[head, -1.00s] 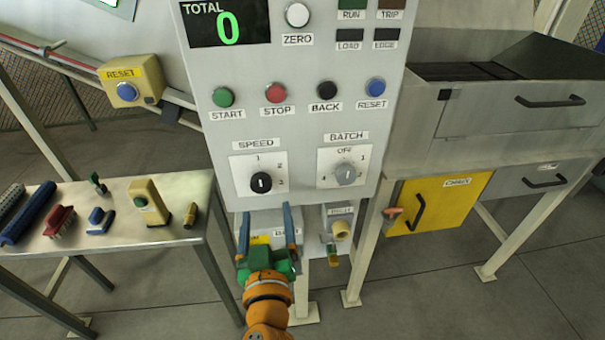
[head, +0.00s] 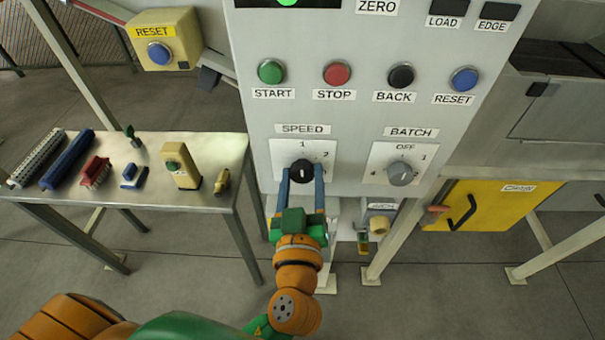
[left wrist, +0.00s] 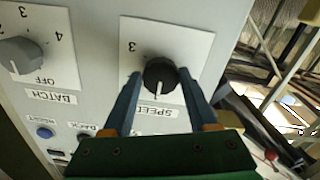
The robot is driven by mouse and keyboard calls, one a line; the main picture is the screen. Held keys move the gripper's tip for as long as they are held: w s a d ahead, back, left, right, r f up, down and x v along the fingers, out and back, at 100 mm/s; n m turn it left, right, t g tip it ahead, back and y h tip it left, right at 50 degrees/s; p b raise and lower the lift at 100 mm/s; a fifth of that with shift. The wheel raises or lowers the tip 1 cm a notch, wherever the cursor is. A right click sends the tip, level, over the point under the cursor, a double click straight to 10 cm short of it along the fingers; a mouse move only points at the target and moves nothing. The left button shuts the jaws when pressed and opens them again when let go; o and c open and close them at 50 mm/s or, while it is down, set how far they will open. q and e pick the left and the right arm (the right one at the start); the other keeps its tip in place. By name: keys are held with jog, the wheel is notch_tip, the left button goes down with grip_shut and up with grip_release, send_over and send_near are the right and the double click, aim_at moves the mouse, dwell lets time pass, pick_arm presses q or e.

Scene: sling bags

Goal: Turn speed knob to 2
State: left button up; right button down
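The black speed knob (head: 302,170) sits on a white dial plate (head: 279,152) under the SPEED label. Its white mark (left wrist: 158,88) points towards the label side, roughly at the 1. The 2 shows at the dial's upper right in the head view. My left gripper (head: 302,178) is at the knob, with one blue finger on each side of it. In the left wrist view the fingers (left wrist: 160,76) flank the knob with what looks like a narrow gap on each side, so they look open. My right gripper is not in view.
The grey batch knob (head: 401,173) is to the right on the same panel. Above are the green start (head: 271,71), red stop (head: 337,73), black back (head: 401,76) and blue reset (head: 465,79) buttons. A side table (head: 110,208) with brushes and small items stands left.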

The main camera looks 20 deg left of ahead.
pick_arm(q)
jog(key=shift+a, duration=0.1)
grip_shut()
jog(key=shift+m, duration=1.2)
jog(key=m, duration=0.2)
jog(key=shift+m, duration=0.3)
jog(key=m, duration=0.3)
jog(key=shift+m+p, duration=0.55)
jog(key=shift+m, duration=1.35)
jog(key=shift+w, duration=0.1)
